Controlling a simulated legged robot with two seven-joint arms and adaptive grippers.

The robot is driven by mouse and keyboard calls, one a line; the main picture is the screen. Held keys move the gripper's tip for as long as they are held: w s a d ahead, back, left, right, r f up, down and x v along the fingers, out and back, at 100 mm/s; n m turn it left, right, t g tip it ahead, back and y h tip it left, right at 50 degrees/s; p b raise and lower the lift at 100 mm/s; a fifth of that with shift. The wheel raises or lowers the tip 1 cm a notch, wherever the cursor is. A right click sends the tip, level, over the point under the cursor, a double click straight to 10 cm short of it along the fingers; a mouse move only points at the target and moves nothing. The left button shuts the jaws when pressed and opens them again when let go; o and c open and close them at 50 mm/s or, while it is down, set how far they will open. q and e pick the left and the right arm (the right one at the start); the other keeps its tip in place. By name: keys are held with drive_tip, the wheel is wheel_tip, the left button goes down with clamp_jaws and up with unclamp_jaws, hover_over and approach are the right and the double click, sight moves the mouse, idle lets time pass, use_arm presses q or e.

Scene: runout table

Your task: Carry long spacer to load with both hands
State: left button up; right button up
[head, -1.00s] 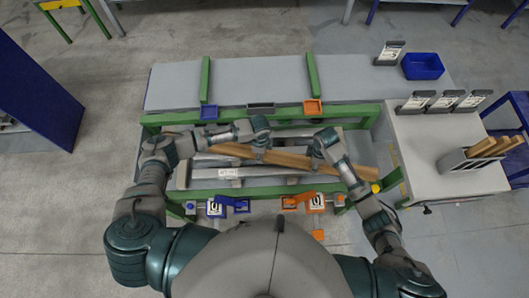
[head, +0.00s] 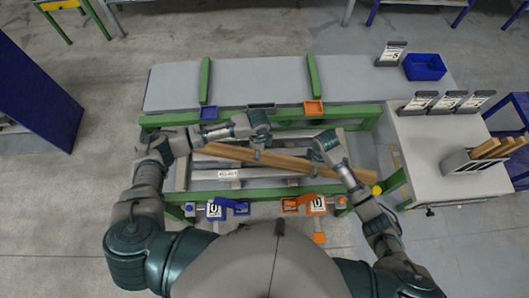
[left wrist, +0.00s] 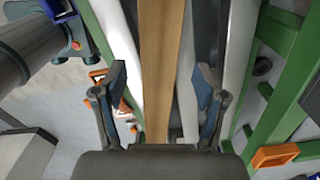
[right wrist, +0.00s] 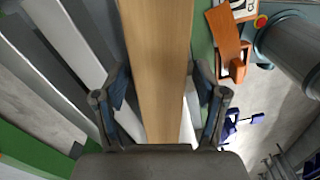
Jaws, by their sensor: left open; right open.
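The long spacer, seemingly the long wooden beam (head: 290,162), lies slantwise over grey bars in the green-framed rack. My left gripper (head: 257,153) is above its left-middle part. In the left wrist view the beam (left wrist: 162,60) runs between the open, spread fingers (left wrist: 161,80), with gaps on both sides. My right gripper (head: 314,168) is above its right part. In the right wrist view the beam (right wrist: 157,60) passes between the open fingers (right wrist: 160,82). Neither gripper clamps it. My left forearm covers part of the rack near the beam's left end.
A long grey table (head: 258,84) with green crossbars lies beyond the rack. Small blue (head: 209,113) and orange (head: 313,107) trays sit along its near edge. Blue (head: 217,209) and orange (head: 315,205) fixtures stand at the near rail. A side table (head: 430,150) is at right.

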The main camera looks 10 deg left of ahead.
drive_tip(key=shift+a+r, duration=0.15)
drive_tip(key=shift+a, duration=0.35)
drive_tip(key=shift+r, duration=0.35)
wheel_tip(320, 180, up, 10)
drive_tip(key=shift+w+d+f, duration=0.15)
use_arm(q)
wheel_tip(320, 180, up, 7)
drive_tip(key=a, duration=0.1)
use_arm(e)
drive_tip(key=shift+a+r, duration=0.25)
drive_tip(key=shift+r, duration=0.45)
use_arm(q)
drive_tip(key=shift+d+f, duration=0.1)
drive_tip(key=shift+d, duration=0.05)
use_arm(e)
drive_tip(key=shift+d, duration=0.2)
drive_tip(key=shift+f, duration=0.1)
